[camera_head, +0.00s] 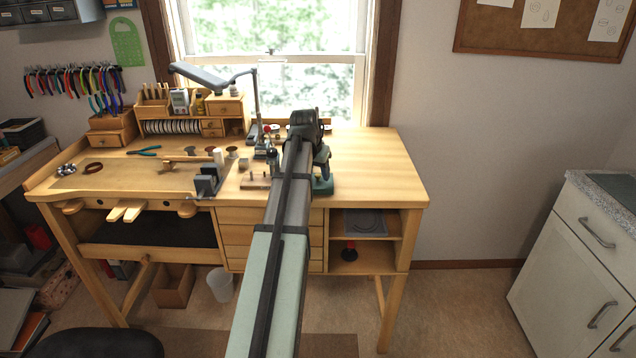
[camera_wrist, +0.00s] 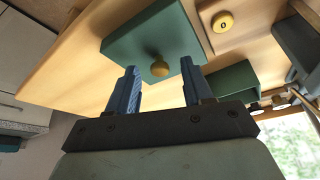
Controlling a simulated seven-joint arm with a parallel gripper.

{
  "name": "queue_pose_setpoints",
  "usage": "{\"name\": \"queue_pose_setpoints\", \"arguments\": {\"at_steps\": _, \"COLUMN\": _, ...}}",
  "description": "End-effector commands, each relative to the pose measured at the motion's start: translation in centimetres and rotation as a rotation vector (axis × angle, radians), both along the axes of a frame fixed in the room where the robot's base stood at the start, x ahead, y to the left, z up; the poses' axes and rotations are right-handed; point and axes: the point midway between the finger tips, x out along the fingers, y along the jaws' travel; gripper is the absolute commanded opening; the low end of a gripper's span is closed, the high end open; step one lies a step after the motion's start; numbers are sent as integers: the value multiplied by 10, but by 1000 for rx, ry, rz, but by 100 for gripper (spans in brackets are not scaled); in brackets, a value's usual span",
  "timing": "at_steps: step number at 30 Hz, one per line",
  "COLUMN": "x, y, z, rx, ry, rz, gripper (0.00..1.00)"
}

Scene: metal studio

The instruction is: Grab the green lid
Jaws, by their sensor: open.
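The green lid (camera_wrist: 150,35) is a flat square plate with a small round wooden knob (camera_wrist: 160,69), lying on the wooden bench in the wrist view. In the head view, a green edge of it (camera_head: 323,187) shows beside my arm. My gripper (camera_wrist: 158,66) is open, with one blue finger on each side of the knob in the picture. Whether the fingers are level with the knob or above it, I cannot tell. No finger visibly touches the knob. In the head view my gripper (camera_head: 308,150) is over the bench, its fingers mostly hidden.
A green open box (camera_wrist: 234,82) is beside the lid in the wrist view. A wooden block with a yellow round piece (camera_wrist: 222,22) lies near. A lamp (camera_head: 205,77) and small tools stand left of my arm. The bench's right side (camera_head: 375,165) is clear.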

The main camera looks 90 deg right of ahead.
Motion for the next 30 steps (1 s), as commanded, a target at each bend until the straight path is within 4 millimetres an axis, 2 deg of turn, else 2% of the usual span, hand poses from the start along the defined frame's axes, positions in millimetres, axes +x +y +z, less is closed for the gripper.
{"name": "queue_pose_setpoints", "arguments": {"at_steps": 8, "x": -1, "y": -2, "z": -4, "rx": -1, "ry": 0, "rz": 0, "gripper": 51}}
{"name": "queue_pose_setpoints", "arguments": {"at_steps": 24, "x": -1, "y": -2, "z": -4, "rx": 0, "ry": 0, "rz": 0, "gripper": 1}}
{"name": "queue_pose_setpoints", "arguments": {"at_steps": 30, "x": -1, "y": -2, "z": -4, "rx": -1, "ry": 0, "rz": 0, "gripper": 0}}
